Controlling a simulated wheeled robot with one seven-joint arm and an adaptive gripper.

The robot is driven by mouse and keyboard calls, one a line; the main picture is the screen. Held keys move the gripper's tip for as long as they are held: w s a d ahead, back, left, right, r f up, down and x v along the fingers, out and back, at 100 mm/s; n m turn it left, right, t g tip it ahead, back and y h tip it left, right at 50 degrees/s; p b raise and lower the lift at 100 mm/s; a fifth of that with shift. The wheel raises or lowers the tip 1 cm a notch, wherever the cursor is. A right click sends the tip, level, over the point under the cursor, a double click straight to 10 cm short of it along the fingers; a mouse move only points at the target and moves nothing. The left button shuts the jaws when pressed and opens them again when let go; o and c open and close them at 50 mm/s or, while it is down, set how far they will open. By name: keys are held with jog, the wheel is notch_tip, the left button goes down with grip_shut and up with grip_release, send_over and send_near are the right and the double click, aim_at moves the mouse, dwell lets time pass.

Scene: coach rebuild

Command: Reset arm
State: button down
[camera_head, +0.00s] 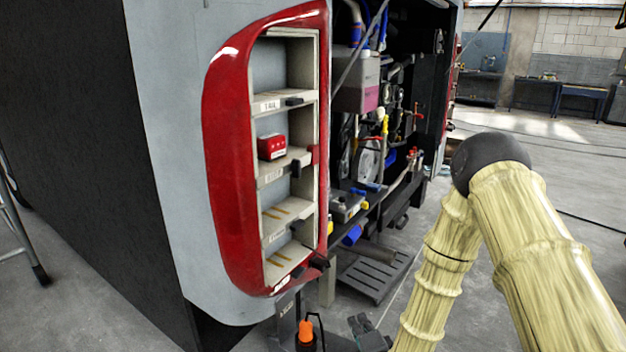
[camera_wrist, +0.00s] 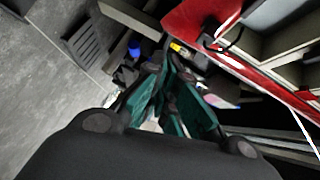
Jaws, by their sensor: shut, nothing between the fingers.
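My arm, in a pale yellow ribbed sleeve with a dark elbow joint, rises at the lower right of the head view. It bends back down towards the bottom edge. My gripper (camera_head: 366,328) shows there as a small dark shape at the bottom, low beside the coach's corner and partly cut off by the frame. In the wrist view my gripper (camera_wrist: 172,82) has dark links and teal finger pads; it is shut and holds nothing. The red-framed shelf unit (camera_wrist: 206,22) is just beyond the fingers in that view.
The shelf unit (camera_head: 226,150) on the coach holds a small red box (camera_head: 271,146). The open engine bay (camera_head: 385,110) is right of it. An orange-topped item (camera_head: 305,331) stands below, left of my gripper. A slatted dark pallet (camera_head: 372,277) lies on the floor. Open floor (camera_head: 540,170) extends right.

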jog(key=s+d+f+n+g, duration=0.2)
jog(key=s+f+n+g, duration=0.3)
jog(key=s+f, duration=0.6)
jog(key=s+d+f+n+g+h, duration=0.1)
jog(key=s+d+f+n+g, duration=0.1)
jog(key=s, duration=0.8)
jog(key=s+d+f+n+g+h+p, duration=0.1)
jog(key=s+g, duration=0.4)
jog(key=s, duration=0.5)
jog(key=s+d+f+n+g+p, duration=0.1)
jog(key=s+d+f+n+g, duration=0.2)
jog(key=s, duration=0.7)
jog(key=f+n, duration=0.1)
jog(key=n, duration=0.1)
jog(key=shift+d+f+n+g+h, duration=0.3)
jog(key=shift+d+f+h, duration=0.05)
jog(key=shift+f+h, duration=0.05)
jog(key=shift+w+a, duration=0.1)
